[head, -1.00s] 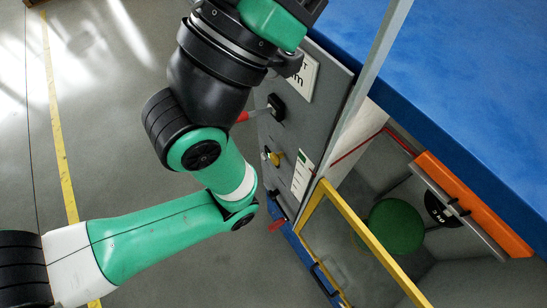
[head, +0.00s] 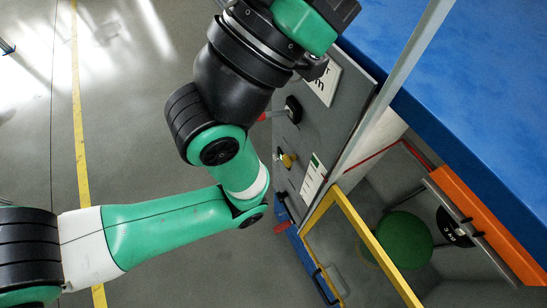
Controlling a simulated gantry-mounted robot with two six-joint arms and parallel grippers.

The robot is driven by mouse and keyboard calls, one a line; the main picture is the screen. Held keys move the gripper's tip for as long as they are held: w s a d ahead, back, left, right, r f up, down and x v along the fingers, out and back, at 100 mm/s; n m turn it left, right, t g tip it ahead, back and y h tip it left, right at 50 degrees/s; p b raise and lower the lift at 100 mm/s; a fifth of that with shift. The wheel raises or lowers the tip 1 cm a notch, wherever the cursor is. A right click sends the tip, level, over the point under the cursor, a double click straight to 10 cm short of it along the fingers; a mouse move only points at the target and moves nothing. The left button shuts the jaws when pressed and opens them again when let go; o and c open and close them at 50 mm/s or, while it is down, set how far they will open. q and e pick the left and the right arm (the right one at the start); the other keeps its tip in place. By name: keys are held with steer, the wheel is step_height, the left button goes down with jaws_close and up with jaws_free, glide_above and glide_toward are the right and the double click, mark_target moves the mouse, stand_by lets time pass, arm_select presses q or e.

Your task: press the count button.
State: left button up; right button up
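A grey upright control panel (head: 345,88) stands on the near side of the blue-topped machine. It carries a black round knob (head: 293,109) with a red lever (head: 270,116), a yellow knob (head: 287,160) and a white label with a green patch (head: 313,178). I cannot tell which part, if any, is the count button. My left arm comes in from the left and bends up to the top edge. The dark end of my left gripper (head: 314,68) is beside the panel's upper sign (head: 326,82); its fingers cannot be made out. My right gripper is not in view.
A yellow-framed guard (head: 375,245) stands below the panel. A grey post (head: 405,75) rises along the blue top (head: 480,60).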

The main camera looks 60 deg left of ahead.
arm_select(q)
jaws_close()
stand_by(0.5)
stand_by(0.8)
